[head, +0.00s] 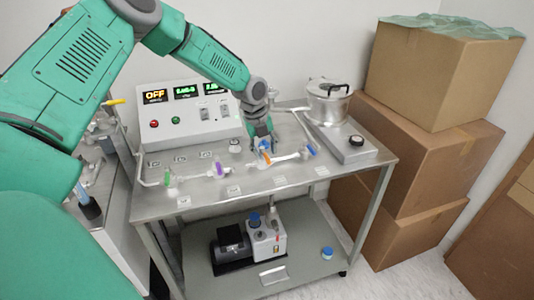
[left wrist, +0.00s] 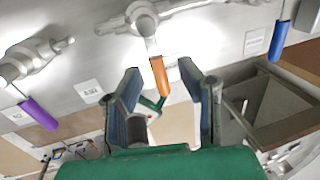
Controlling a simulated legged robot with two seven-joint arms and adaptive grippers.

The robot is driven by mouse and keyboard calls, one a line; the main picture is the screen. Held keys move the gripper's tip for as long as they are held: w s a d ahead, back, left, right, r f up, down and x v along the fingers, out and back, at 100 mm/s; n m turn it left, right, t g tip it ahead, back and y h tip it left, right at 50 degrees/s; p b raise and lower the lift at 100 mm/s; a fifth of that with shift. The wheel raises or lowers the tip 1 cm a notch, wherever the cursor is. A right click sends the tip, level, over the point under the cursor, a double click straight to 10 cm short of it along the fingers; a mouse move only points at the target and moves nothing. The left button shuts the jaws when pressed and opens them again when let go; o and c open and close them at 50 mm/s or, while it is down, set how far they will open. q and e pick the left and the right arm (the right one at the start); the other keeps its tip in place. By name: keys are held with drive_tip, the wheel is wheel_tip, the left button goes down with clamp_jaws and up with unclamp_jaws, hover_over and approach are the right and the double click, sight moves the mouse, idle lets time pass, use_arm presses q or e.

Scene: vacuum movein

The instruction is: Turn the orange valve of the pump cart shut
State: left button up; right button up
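The pump cart (head: 225,194) has a metal top with a pipe line carrying coloured valve handles. The orange valve handle (left wrist: 160,75) shows in the left wrist view, hanging from its fitting. In the head view the orange handle (head: 267,158) is partly hidden under my gripper. My left gripper (left wrist: 163,80) is open, its blue-padded fingers on either side of the orange handle, with gaps visible on both sides. In the head view my left gripper (head: 264,145) points down over the pipe line. My right gripper is in neither view.
A purple handle (head: 190,168) and a green handle (head: 167,178) are left of the gripper; a blue handle (head: 312,150) is to its right. A control box (head: 205,112) stands behind. A pot (head: 328,103) sits back right. Cardboard boxes (head: 425,150) stand right of the cart.

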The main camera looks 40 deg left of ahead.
use_arm(q)
wheel_tip(320, 180, up, 11)
drive_tip(key=s, duration=0.2)
drive_tip(key=shift+s+a, duration=0.15)
drive_tip(key=shift+a, duration=0.25)
drive_tip(key=shift+a+f, duration=0.15)
drive_tip(key=shift+a, duration=0.1)
drive_tip(key=shift+d, duration=0.1)
